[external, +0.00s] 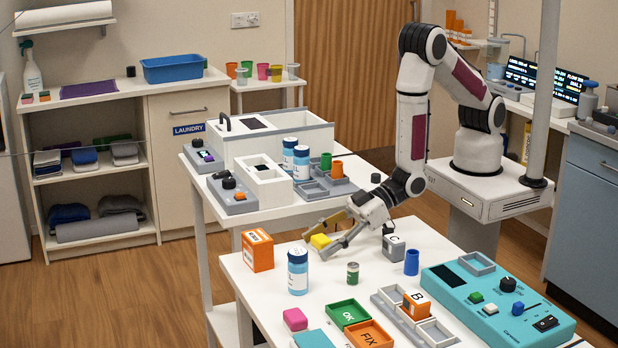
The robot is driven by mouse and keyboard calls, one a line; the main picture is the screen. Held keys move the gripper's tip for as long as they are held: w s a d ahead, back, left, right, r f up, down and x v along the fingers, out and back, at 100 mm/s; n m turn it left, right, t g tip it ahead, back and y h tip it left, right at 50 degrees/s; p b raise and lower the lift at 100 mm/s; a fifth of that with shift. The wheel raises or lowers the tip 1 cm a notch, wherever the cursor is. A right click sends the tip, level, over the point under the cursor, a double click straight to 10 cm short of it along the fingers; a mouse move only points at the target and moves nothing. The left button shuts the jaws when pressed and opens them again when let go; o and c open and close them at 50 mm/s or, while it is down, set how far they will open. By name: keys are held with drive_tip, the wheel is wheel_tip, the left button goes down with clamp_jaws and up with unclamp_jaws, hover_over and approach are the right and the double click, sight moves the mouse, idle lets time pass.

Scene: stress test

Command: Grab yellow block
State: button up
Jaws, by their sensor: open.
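The yellow block (320,241) lies on the white table near its far edge, left of the middle. My gripper (328,234) is low over the table with its fingers spread apart. The block shows between or just beside the fingertips; one finger passes above it and the other to its right. I cannot tell whether the fingers touch it. Part of the block may be hidden by the fingers.
Near the block stand an orange box (258,250), a blue-and-white bottle (298,271), a small green can (352,274), a grey C cube (393,248) and a blue cylinder (411,262). Green and orange trays and a teal control panel (497,305) fill the front.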

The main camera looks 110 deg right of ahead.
sight(322, 237)
idle(0.4)
drive_tip(key=c, duration=1.1)
drive_tip(key=shift+c, duration=0.2)
drive_tip(key=shift+r, duration=0.2)
drive_tip(key=shift+r, duration=4.8)
